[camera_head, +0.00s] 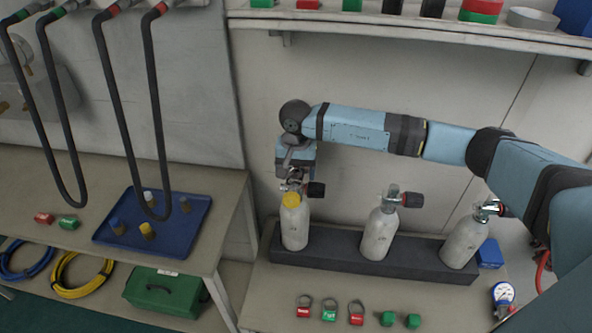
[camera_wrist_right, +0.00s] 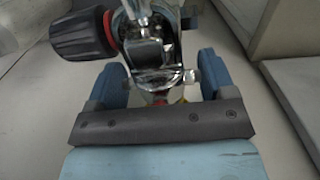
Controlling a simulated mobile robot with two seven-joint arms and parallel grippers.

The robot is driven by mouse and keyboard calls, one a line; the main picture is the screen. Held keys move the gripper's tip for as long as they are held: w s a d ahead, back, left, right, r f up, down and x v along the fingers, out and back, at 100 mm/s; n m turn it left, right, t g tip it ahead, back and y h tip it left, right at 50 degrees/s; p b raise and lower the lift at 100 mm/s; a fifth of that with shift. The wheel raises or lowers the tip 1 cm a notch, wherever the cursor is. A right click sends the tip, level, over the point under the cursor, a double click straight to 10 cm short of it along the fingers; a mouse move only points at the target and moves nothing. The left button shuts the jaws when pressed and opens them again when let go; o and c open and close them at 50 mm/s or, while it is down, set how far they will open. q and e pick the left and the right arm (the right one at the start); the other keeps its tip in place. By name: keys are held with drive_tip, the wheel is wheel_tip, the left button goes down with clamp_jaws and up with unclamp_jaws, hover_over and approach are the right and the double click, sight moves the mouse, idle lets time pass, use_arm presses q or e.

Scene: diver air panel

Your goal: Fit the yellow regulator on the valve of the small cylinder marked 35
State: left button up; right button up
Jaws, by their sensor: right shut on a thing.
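My right gripper (camera_head: 293,182) is shut on the regulator from above. In the right wrist view the gripper (camera_wrist_right: 160,82) has its blue fingers either side of chrome metalwork (camera_wrist_right: 152,50), with a bit of yellow low between them. The valve's black knob (camera_wrist_right: 84,35) with a red ring sticks out beside it. I cannot tell whether the regulator is seated. The cylinder's marking is too small to read. My left gripper is not in view.
The middle cylinder (camera_head: 380,234) has a bare valve with a black knob. The right cylinder (camera_head: 464,243) has chrome fittings at its top. Tags and green caps lie on the bench front. A gauge (camera_head: 502,293) is at right. A shelf (camera_head: 420,27) runs overhead.

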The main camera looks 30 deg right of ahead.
drive_tip(key=o, duration=1.4)
drive_tip(key=shift+f, duration=0.1)
drive_tip(key=shift+r, duration=0.35)
wheel_tip(320, 180, up, 13)
drive_tip(key=shift+r+b, duration=0.15)
drive_tip(key=shift+b, duration=0.55)
